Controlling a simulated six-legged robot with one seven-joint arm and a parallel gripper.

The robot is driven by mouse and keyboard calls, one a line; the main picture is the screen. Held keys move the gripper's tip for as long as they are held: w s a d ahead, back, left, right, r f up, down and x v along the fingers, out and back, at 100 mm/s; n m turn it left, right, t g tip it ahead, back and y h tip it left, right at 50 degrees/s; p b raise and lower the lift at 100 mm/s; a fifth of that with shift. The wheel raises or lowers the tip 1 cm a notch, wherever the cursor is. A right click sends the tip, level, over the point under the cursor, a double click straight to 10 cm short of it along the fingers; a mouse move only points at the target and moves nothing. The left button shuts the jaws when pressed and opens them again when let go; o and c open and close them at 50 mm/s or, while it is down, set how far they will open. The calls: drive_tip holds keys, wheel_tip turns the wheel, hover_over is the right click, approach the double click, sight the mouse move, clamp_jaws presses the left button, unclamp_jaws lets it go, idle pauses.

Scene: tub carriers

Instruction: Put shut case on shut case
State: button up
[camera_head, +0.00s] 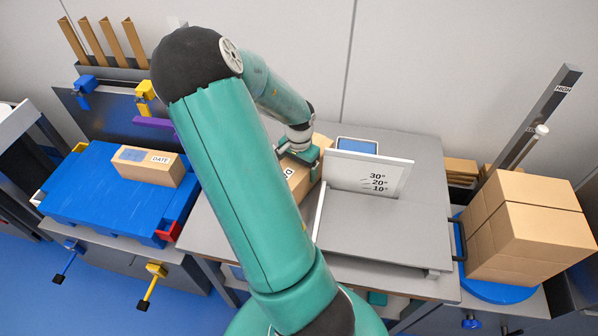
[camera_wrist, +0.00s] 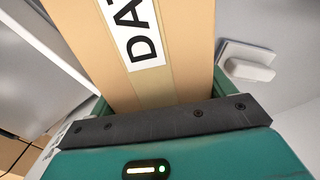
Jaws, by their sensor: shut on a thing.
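One shut brown case (camera_head: 148,166) lies on the blue pallet (camera_head: 95,195) at the left, with a DATE label and a bluish patch on it. My gripper (camera_head: 303,156) is shut on a second brown case (camera_head: 300,180) over the grey table, left of the upright white panel. My arm hides part of this case. In the wrist view the held case (camera_wrist: 185,50) lies between the jaws, with part of its DATE label and a tape strip showing. I cannot tell whether it touches the table.
The white panel (camera_head: 367,173) with angle marks stands on the grey table (camera_head: 390,235), right of the held case. A stack of brown boxes (camera_head: 525,235) sits on a blue round base at the right. Blue and yellow clamps flank the pallet; a purple bar (camera_head: 153,122) is behind it.

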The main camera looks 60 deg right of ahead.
wheel_tip(320, 180, up, 26)
idle(0.3)
drive_tip(key=shift+r, duration=0.1)
